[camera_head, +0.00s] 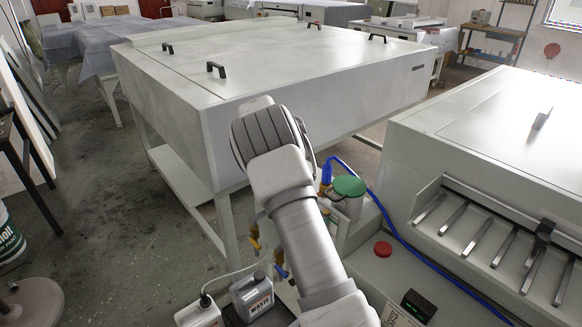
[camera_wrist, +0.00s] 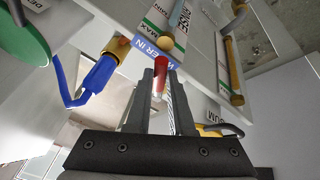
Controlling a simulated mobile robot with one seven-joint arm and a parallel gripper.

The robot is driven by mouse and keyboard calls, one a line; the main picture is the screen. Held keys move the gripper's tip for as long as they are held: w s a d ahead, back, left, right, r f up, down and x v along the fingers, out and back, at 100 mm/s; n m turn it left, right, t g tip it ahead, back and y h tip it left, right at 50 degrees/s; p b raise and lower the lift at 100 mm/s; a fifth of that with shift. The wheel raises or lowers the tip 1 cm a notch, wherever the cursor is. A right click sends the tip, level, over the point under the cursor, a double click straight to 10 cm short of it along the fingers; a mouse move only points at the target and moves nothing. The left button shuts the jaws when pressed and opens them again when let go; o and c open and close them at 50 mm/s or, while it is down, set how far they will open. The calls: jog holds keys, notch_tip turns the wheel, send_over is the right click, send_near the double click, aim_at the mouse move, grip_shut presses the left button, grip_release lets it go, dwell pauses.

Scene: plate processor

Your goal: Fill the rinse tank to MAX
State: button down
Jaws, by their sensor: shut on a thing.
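A red handle (camera_wrist: 162,75), round and upright in the wrist view, stands below a blue label (camera_wrist: 150,52) that seems to read WATER IN. My gripper (camera_wrist: 164,88) is shut on this handle, with a dark finger on each side of it. Two sight tubes, one on the left (camera_wrist: 176,20) and one on the right (camera_wrist: 232,62), run along the pale machine wall. A green-edged label beside the left tube reads MAX. The liquid levels are too small to tell. In the head view my arm hides the gripper and the red handle.
A blue hose connector (camera_wrist: 92,80) on a brass fitting sits close left of my gripper. A green cap (camera_head: 349,187) and red button (camera_head: 383,249) are on the machine. A WASTE can (camera_head: 253,297) stands low by my arm. A large white cabinet (camera_head: 290,90) stands behind.

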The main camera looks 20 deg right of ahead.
dwell(0.3)
jog(key=c, duration=0.8)
grip_release()
jog(key=p+v, duration=0.2)
jog(key=v, duration=1.5)
jog(key=shift+a+r, duration=0.1)
jog(key=shift+r, duration=0.15)
